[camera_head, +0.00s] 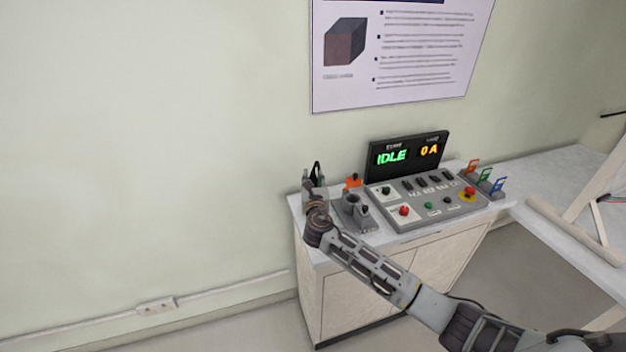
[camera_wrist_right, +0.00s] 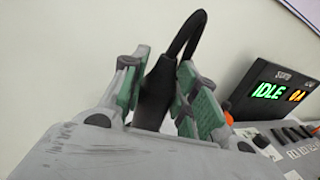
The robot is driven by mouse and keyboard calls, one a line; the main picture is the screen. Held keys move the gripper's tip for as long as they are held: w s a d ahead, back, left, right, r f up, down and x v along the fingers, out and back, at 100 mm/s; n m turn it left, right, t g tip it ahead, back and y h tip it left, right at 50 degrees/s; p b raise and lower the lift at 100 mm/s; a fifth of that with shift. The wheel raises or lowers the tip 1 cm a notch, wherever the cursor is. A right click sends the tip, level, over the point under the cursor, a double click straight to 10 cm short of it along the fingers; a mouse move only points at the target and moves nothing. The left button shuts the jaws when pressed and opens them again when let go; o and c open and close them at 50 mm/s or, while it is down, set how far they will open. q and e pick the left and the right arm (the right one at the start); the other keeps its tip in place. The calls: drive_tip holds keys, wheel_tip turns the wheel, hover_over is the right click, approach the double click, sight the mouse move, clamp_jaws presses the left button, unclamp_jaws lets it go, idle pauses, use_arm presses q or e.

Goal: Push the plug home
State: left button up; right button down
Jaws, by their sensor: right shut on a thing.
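My right gripper (camera_head: 314,184) is at the left end of the cabinet top, with its wrist below it in the head view. In the right wrist view its green-padded fingers (camera_wrist_right: 160,90) are shut on the black plug (camera_wrist_right: 154,95). A black cable loops up from the plug and bends over to the right. In the head view only a little of the black plug and cable (camera_head: 317,168) shows above the fingers. The plug's lower end is hidden, so I cannot tell how it sits in any socket. My left gripper is not in view.
A grey fixture (camera_head: 356,212) and an orange part (camera_head: 353,182) stand just right of the gripper. The control panel (camera_head: 425,199) has buttons and switches. Its display (camera_head: 407,156) reads IDLE and 0 A. Coloured tags (camera_head: 485,176) stand at the cabinet's right end.

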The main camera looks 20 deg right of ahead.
drive_tip(key=shift+f+b, duration=0.4)
drive_tip(key=shift+f, duration=0.25)
drive_tip(key=c, duration=1)
unclamp_jaws()
drive_tip(key=shift+f, duration=0.15)
drive_tip(key=v, duration=1.2)
idle(0.4)
